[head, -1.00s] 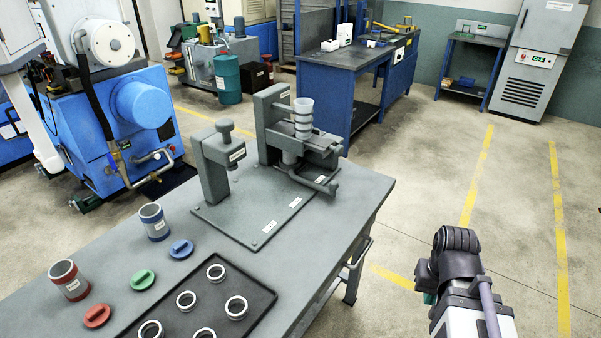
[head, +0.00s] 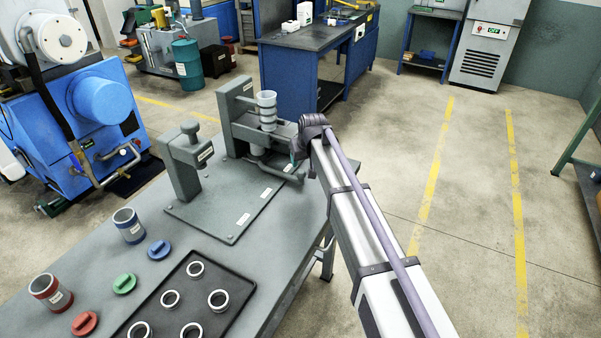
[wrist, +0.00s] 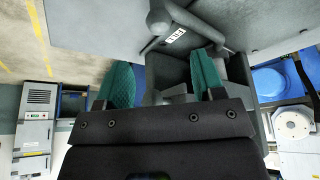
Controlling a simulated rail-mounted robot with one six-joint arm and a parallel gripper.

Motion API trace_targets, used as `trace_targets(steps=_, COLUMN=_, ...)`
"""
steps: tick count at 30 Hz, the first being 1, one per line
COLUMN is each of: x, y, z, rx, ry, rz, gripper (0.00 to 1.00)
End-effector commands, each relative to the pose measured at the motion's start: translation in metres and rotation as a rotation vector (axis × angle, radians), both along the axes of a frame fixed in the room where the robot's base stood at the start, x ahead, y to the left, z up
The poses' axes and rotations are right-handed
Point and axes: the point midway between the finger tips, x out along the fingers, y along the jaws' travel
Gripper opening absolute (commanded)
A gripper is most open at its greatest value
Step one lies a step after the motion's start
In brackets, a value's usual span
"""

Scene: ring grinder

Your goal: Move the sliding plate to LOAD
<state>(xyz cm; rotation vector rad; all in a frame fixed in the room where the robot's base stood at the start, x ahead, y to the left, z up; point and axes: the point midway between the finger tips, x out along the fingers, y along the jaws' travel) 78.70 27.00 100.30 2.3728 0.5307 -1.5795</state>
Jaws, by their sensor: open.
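The grey press-like fixture (head: 238,115) stands at the far end of the bench, with a stack of pale rings (head: 267,110) on it. The sliding plate (head: 284,140) is at the fixture's right side, partly hidden by my arm. A grey handle bar (head: 280,172) sits low in front of it. My gripper (wrist: 162,62) has two green fingers spread apart, with nothing held between them. In the wrist view a round-ended grey handle (wrist: 158,20) and a small white label (wrist: 175,36) lie beyond the fingertips. In the head view my arm hides most of the gripper.
A second grey post (head: 182,165) stands on the same base plate. A black tray of rings (head: 238,292), coloured discs and two cups occupy the near bench (head: 75,255). A blue bench (head: 285,75) stands behind. The floor to the right is open.

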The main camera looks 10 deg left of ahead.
Motion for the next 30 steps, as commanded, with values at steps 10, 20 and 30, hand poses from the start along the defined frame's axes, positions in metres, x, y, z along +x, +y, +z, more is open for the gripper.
trace_targets(steps=10, x=0.019, y=0.008, z=-0.063, rx=-0.001, ry=0.002, rz=-0.002, gripper=0.62)
trace_targets(steps=20, x=0.036, y=0.016, z=-0.102, rx=-0.001, ry=0.003, rz=-0.002, gripper=0.62)
trace_targets(steps=30, x=0.036, y=0.016, z=-0.099, rx=-0.001, ry=0.003, rz=-0.002, gripper=0.48)
